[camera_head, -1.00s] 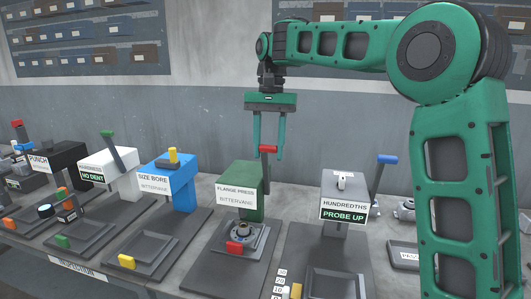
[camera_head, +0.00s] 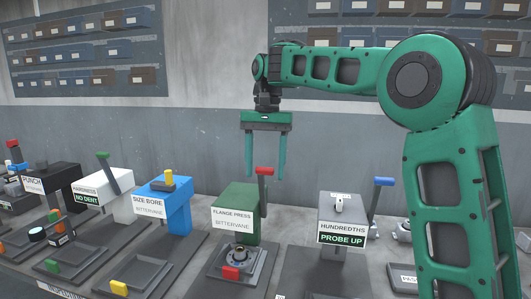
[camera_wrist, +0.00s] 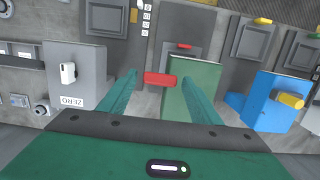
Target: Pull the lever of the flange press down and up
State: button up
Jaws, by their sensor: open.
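The flange press (camera_head: 240,196) is a green box with a white label in the middle of the head view. Its lever stands upright on the right side and ends in a red handle (camera_head: 264,171). My gripper (camera_head: 265,178) points down over the press, open, with one finger on each side of the red handle. In the wrist view the red handle (camera_wrist: 160,79) lies between the fingertips, with gaps showing on both sides. A round metal flange (camera_head: 239,259) sits on the press's base plate, behind a red tab (camera_head: 230,272).
The blue size bore station (camera_head: 178,212) stands to the left. The hundredths gauge (camera_head: 342,212), reading PROBE UP, stands to the right, with a blue-handled lever (camera_head: 384,182) beside it. Other stations fill the bench's left. The wall behind is clear of the arm.

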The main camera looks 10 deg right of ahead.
notch_tip(320, 180, up, 10)
jog(key=w, duration=0.1)
jog(key=shift+w+d+f, duration=0.15)
jog(key=shift+d, duration=0.15)
jog(key=s+d+f, duration=0.6)
jog(key=s+d, duration=0.2)
jog(key=d, duration=0.1)
jog(key=s+d+f, duration=0.5)
jog(key=s+d, duration=0.3)
jog(key=d, duration=0.1)
jog(key=s+d+f, duration=0.3)
jog(key=s+f, duration=0.6)
jog(key=s, duration=0.2)
jog(key=s+d+f+m+t, duration=0.1)
jog(key=s+d+f, duration=0.1)
jog(key=s+f, duration=0.6)
jog(key=s, duration=0.3)
jog(key=shift+s+d+f+h, duration=0.3)
jog(key=shift+d+f, duration=0.1)
